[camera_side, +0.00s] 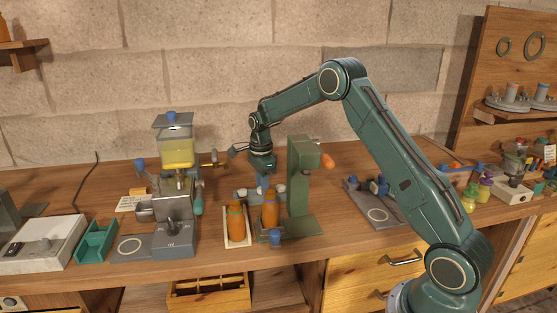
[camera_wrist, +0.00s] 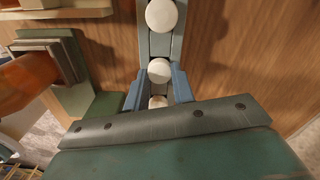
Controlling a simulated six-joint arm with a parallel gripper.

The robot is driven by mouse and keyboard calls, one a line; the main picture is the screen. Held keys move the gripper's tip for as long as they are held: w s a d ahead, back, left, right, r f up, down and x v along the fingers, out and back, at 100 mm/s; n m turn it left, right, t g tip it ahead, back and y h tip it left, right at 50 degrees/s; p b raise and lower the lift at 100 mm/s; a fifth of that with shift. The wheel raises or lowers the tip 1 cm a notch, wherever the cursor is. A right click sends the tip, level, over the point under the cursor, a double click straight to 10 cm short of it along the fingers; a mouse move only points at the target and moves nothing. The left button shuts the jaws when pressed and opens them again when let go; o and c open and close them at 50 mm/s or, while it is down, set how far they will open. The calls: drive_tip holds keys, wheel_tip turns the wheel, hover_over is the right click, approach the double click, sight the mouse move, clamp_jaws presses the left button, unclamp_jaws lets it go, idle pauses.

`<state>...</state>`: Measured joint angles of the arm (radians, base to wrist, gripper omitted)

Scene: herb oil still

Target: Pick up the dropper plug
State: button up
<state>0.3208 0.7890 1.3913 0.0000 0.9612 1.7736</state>
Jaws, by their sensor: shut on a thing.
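The dropper plug (camera_wrist: 157,102) is a white round piece, the nearest of a row on a grey-blue rail (camera_wrist: 176,45) in the wrist view. My gripper (camera_wrist: 157,88) has its blue fingers on either side of it, shut on it. The plug's lower part is hidden by my gripper body. In the side view my gripper (camera_side: 262,183) points down over the rail, behind the orange bottles; the held plug cannot be made out there.
Two more white plugs (camera_wrist: 159,71) sit farther along the rail. A green press (camera_side: 303,190) with an orange handle stands close at right. Orange bottles (camera_side: 236,222) stand in front. The still (camera_side: 175,200) is at left. Some bench right of the press is clear.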

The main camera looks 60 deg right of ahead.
wheel_tip(320, 180, up, 20)
idle(0.8)
drive_tip(key=shift+r, duration=0.2)
idle(0.5)
drive_tip(key=shift+r, duration=1.3)
drive_tip(key=shift+s+a, duration=0.1)
drive_tip(key=shift+a, duration=0.05)
drive_tip(key=s+a+f, duration=0.5)
drive_tip(key=s+a, duration=0.5)
drive_tip(key=shift+s+a, duration=0.35)
drive_tip(key=shift+s, duration=0.05)
